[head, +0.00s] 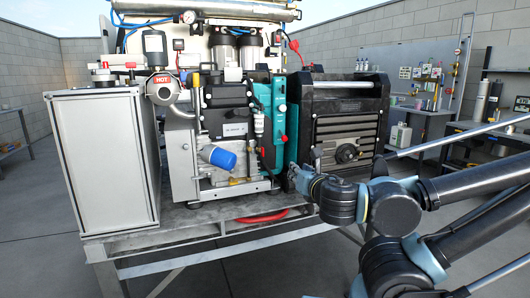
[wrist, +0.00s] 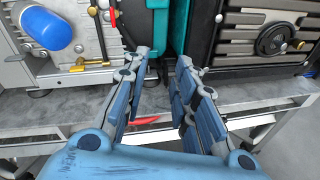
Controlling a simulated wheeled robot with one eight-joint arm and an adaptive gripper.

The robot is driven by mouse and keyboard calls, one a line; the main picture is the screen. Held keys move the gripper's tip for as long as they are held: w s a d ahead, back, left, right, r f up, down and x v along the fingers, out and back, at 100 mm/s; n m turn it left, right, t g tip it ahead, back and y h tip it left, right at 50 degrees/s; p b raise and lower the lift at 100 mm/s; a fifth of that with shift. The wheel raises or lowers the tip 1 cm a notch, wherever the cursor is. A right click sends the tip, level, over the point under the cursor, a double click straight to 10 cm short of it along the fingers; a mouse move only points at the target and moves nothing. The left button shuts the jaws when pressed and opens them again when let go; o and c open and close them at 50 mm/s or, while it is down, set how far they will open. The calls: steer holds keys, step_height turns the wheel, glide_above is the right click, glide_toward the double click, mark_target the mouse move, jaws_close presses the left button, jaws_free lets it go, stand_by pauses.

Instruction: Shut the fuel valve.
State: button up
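No part is labelled as the fuel valve, so I cannot tell for sure which one it is. A small brass fitting (wrist: 90,66) sits low on the engine block, right of the blue cylinder (wrist: 50,30); in the head view the fitting (head: 238,181) is small. A red lever-like part (wrist: 113,14) shows at the top of the wrist view. My gripper (wrist: 163,65) is open and empty, its two blue-padded fingers apart in front of the teal panel and the table edge. In the head view my gripper (head: 298,176) is by the lower left of the dark generator.
The teal panel (head: 279,125) stands between the engine and the dark generator (head: 346,110), which has a round black knob (head: 346,153). A grey cabinet (head: 103,160) stands at left. A red ring-like part (head: 262,216) shows at the metal table's front edge (head: 190,238).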

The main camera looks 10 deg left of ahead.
steer(key=s+a+r+n+y, duration=0.3)
steer(key=s+a+n, duration=0.1)
glide_toward(262, 151)
steer(key=x, duration=0.9)
steer(key=shift+d+r, duration=0.2)
steer(key=shift+r, duration=0.15)
stand_by(1.0)
steer(key=shift+w+y, duration=0.1)
steer(key=shift+y, duration=0.3)
jaws_close()
